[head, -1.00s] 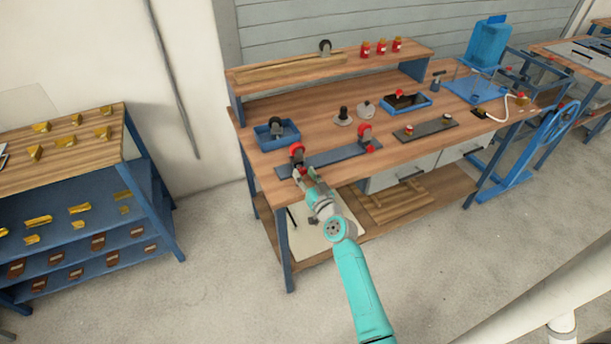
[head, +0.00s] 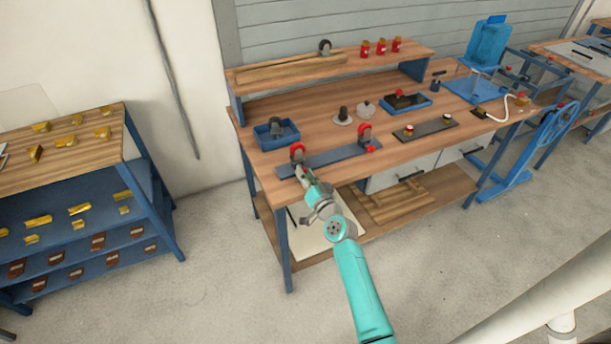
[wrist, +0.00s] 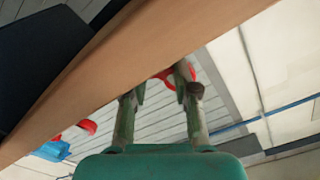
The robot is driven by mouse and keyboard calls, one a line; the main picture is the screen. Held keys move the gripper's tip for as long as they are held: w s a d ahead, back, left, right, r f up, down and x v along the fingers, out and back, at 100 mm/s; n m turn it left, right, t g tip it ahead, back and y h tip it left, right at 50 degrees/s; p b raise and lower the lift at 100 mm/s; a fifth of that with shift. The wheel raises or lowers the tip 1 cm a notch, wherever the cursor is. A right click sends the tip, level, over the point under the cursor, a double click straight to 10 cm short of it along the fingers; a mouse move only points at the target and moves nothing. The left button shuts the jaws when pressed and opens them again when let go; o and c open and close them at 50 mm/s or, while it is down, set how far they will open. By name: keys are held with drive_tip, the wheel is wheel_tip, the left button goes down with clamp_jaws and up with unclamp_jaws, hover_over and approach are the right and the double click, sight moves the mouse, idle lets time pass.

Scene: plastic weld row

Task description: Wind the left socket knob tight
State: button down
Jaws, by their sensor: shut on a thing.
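A long blue-grey plate (head: 335,160) lies along the front edge of the bench. The left socket (head: 297,153), with a dark round body and red top, stands at its left end. My gripper (head: 302,172) is at the front of this socket, shut on its knob. In the wrist view a red curved part (wrist: 168,76) shows between and beyond the two fingertips of my gripper (wrist: 160,82). The right socket (head: 364,133) stands at the plate's other end, with its red knob (head: 370,149) showing.
A blue tray (head: 278,135) holding a dark wheel sits behind the plate on the left. A dark plate (head: 435,126) with two small round parts lies to the right. The bench edge (wrist: 120,62) runs close by my fingers in the wrist view.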

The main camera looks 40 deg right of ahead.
drive_tip(key=shift+m, duration=1)
drive_tip(key=c, duration=0.9)
unclamp_jaws()
drive_tip(key=shift+o, duration=0.2)
drive_tip(key=shift+f, duration=0.1)
